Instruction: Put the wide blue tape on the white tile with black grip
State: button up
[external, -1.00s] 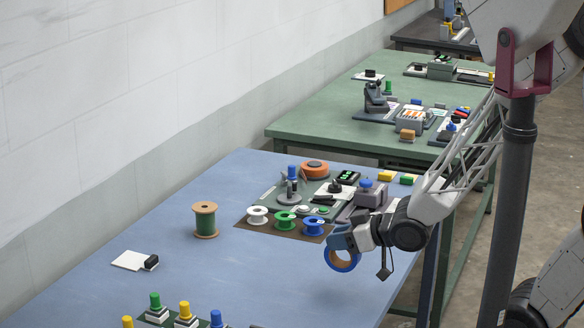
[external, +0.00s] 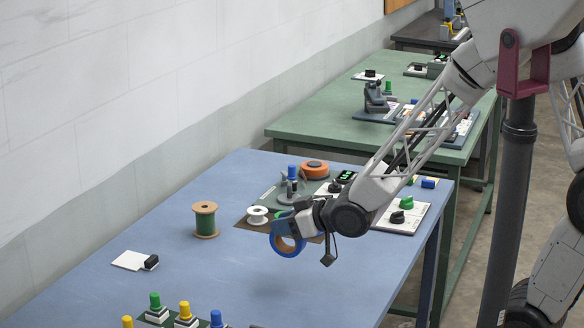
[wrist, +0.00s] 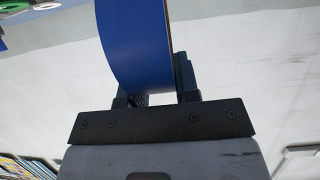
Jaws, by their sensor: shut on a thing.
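The wide blue tape (external: 288,248) is a blue roll with a brown core, held upright in my gripper (external: 284,228) above the blue table. In the wrist view the blue tape (wrist: 135,42) sits between the fingers of my gripper (wrist: 160,75), which is shut on it. The white tile (external: 130,260) lies flat on the table at the left, with its black grip (external: 151,262) at its right end. The tape is to the right of the tile and apart from it.
A green spool (external: 205,219) with tan flanges stands on the blue table (external: 190,290) between tile and tape. A white spool (external: 257,215) stands behind the tape. Several coloured knobs (external: 184,312) line the front edge. The table around the tile is mostly clear.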

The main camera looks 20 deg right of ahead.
jog(key=w+a, duration=0.4)
jog(key=a, duration=0.6)
jog(key=w+a, duration=0.4)
jog(key=a, duration=0.7)
jog(key=shift+a+f, duration=0.2)
jog(key=shift+f, duration=0.25)
jog(key=shift+w, duration=0.1)
jog(key=shift+w+a, duration=0.1)
send_over(134, 261)
jog(key=shift+f, duration=0.75)
jog(key=shift+f, duration=1.7)
jog(key=shift+f, duration=0.2)
